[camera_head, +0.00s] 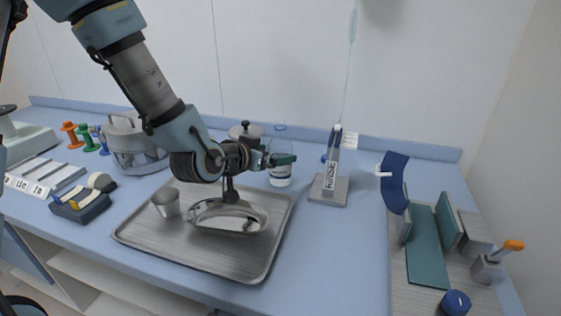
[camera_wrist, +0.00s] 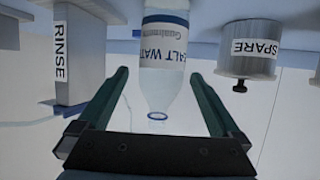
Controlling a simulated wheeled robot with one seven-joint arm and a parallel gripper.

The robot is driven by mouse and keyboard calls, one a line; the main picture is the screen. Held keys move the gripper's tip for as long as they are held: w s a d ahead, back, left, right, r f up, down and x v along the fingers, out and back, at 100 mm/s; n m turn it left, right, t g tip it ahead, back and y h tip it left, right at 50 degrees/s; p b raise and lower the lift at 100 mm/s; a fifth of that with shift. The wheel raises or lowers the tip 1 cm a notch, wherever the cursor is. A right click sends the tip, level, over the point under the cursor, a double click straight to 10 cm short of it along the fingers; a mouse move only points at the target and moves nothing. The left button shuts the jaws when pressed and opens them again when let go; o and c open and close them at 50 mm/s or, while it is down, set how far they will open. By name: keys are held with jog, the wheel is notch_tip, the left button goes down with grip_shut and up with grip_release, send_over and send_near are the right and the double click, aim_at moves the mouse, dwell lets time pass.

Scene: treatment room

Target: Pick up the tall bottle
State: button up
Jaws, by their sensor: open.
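The tall bottle is clear with a white and blue label; in the head view its lower part (camera_head: 281,179) shows at the back of the counter, partly hidden by my gripper (camera_head: 282,160). In the wrist view the bottle (camera_wrist: 160,88) appears upside down, its label partly reading "ALT WAT", with its mouth towards the palm. My gripper (camera_wrist: 158,76) is open and empty, and in that view the bottle lies between its two green fingers. A gap shows on each side of the bottle. I cannot tell how far along the fingers it is.
A "RINSE" stand (camera_head: 330,182) is right of the bottle, and a metal "SPARE" canister (camera_wrist: 246,62) is on its other side. A steel tray (camera_head: 190,252) with a cup (camera_head: 166,203) and a shiny dish (camera_head: 228,216) lies under my arm.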

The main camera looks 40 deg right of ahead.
aim_at(281, 150)
jog(key=x, duration=0.4)
jog(key=shift+w, duration=0.15)
jog(key=shift+c, duration=0.4)
jog(key=c, duration=1.3)
jog(key=shift+c, duration=0.8)
jog(key=shift+r, duration=0.15)
